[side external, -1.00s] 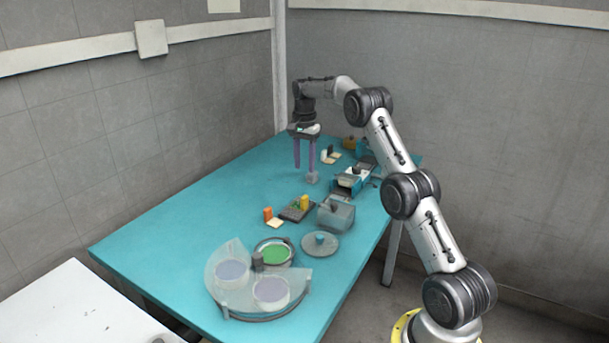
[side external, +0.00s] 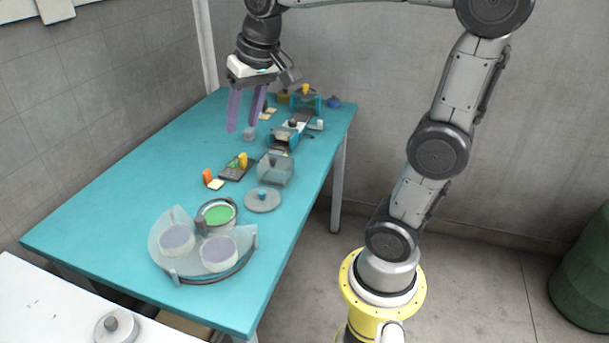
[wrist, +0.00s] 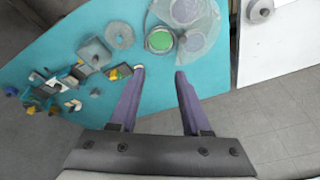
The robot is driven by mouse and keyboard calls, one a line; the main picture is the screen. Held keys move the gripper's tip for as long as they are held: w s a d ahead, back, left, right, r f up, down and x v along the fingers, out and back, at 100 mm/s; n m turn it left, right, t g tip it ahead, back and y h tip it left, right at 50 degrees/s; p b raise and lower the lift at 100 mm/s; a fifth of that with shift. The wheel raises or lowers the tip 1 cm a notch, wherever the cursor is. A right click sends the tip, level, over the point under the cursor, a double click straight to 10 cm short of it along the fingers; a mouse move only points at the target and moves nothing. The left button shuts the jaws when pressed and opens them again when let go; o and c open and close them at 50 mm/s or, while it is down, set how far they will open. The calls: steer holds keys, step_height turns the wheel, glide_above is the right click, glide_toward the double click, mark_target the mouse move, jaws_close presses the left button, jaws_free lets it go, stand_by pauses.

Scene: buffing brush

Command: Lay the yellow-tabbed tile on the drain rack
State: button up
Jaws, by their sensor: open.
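My gripper (side external: 242,127) is open and empty, its two purple fingers pointing down above the far half of the teal table. In the wrist view its fingertips (wrist: 159,72) are wide apart with nothing between them. A small upright yellow piece (side external: 243,160) stands at a dark tray (side external: 229,174) mid-table, nearer the camera than my gripper; it looks like the yellow tab, but its tile is too small to make out. A blue-sided holder (side external: 279,137) stands farther back on the right. I cannot tell for sure which of these is the drain rack.
An orange piece (side external: 207,176) and a cream tile (side external: 215,185) lie beside the tray. The table's left side is clear.

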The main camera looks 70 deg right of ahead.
steer(key=s+a+f+n+t, duration=0.1)
steer(key=s+a+f+n, duration=0.2)
steer(key=s, duration=0.4)
steer(key=s+a+f+n, duration=0.3)
steer(key=s, duration=0.4)
steer(key=shift+f+t+y, duration=0.15)
steer(key=shift+t+y, duration=0.25)
steer(key=shift+a, duration=0.1)
stand_by(0.9)
